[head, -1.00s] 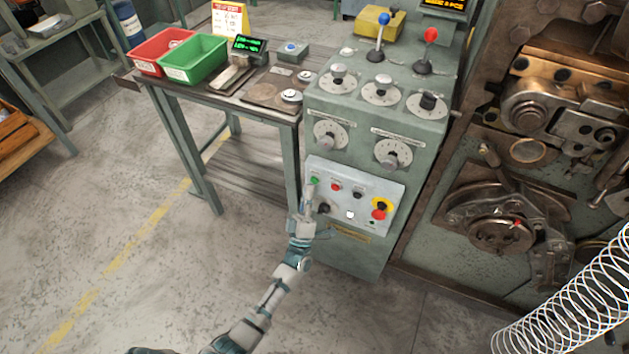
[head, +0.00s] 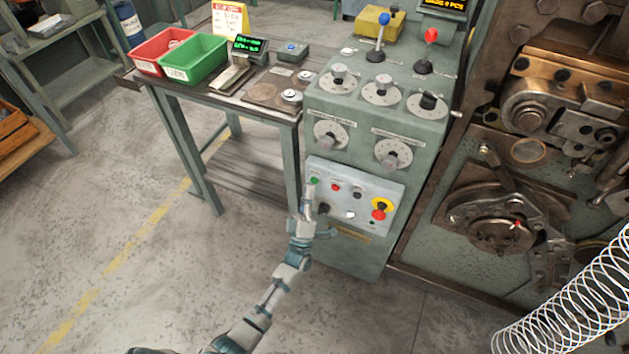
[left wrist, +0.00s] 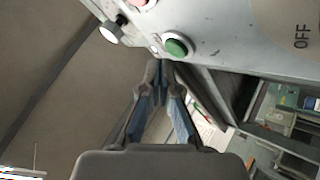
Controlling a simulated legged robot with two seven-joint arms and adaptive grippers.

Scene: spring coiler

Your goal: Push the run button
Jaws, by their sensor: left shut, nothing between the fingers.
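The green button (head: 314,181), which I take for the run button, sits at the upper left of the light grey control panel (head: 365,187) on the front of the green cabinet. It also shows in the left wrist view (left wrist: 177,46), in a pale ring. My left gripper (head: 309,192) is shut and empty, pointing up at the panel just below the green button. In the left wrist view its fingertips (left wrist: 160,65) are close below and left of the button. I cannot tell whether they touch it. My right gripper is in neither view.
The panel also holds a red button (head: 336,187), a black knob (head: 323,208), a white button (head: 350,214) and a red emergency stop (head: 379,213) on yellow. A workbench (head: 225,95) stands left. A large spring (head: 570,300) is at lower right. Floor at left is free.

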